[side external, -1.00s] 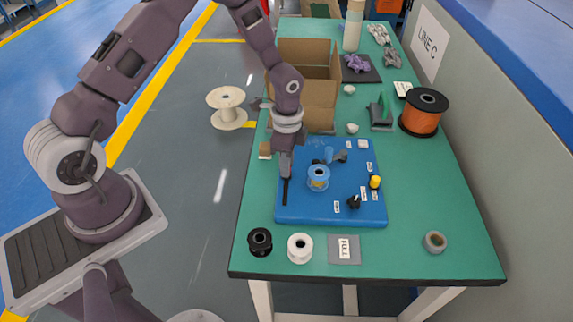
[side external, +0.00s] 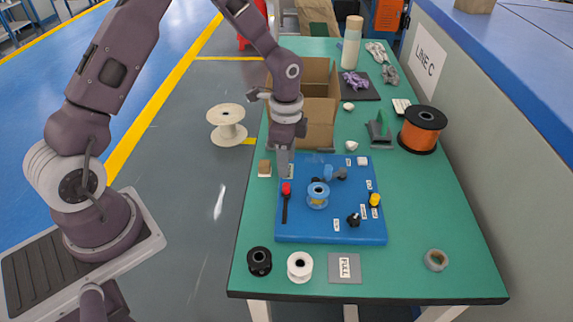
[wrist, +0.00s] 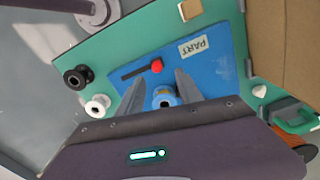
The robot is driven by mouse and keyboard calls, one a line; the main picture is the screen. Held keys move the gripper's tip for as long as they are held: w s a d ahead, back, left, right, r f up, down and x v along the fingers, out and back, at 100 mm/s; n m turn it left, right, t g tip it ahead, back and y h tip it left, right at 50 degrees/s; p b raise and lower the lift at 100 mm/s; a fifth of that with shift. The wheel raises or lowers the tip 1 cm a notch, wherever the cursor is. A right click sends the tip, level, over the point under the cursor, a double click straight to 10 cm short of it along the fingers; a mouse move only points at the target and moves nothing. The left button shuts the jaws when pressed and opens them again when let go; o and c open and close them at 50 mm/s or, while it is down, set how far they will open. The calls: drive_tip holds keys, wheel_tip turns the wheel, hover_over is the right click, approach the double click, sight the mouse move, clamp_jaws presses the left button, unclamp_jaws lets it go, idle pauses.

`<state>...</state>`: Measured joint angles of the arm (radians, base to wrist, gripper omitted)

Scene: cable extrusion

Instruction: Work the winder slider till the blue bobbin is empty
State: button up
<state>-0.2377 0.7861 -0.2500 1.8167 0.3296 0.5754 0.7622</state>
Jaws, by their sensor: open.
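The blue winder board (side external: 300,232) lies on the green table. Its slider has a red knob (side external: 286,188) at the far end of a dark straight slot (side external: 284,212); the knob also shows in the wrist view (wrist: 156,66). The blue bobbin (side external: 318,197) stands on the board, right of the slider; how much is wound on it is hard to tell. My gripper (side external: 284,174) is open and empty, just above and beyond the knob. In the wrist view the knob appears between and slightly past the fingertips, with no visible contact.
A black spool (side external: 259,261), a white spool (side external: 300,266) and a FULL plate (side external: 344,268) lie in front of the board. A black knob (side external: 353,219) and yellow button (side external: 374,200) stand on its right. An open cardboard box (side external: 320,120) stands behind it.

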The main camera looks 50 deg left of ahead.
sight(286, 185)
drive_tip(key=shift+s+d, duration=0.15)
drive_tip(key=shift+s, duration=0.05)
drive_tip(key=shift+f, duration=0.2)
wheel_tip(286, 185, down, 7)
drive_tip(key=shift+r, duration=0.1)
clamp_jaws()
idle(1.4)
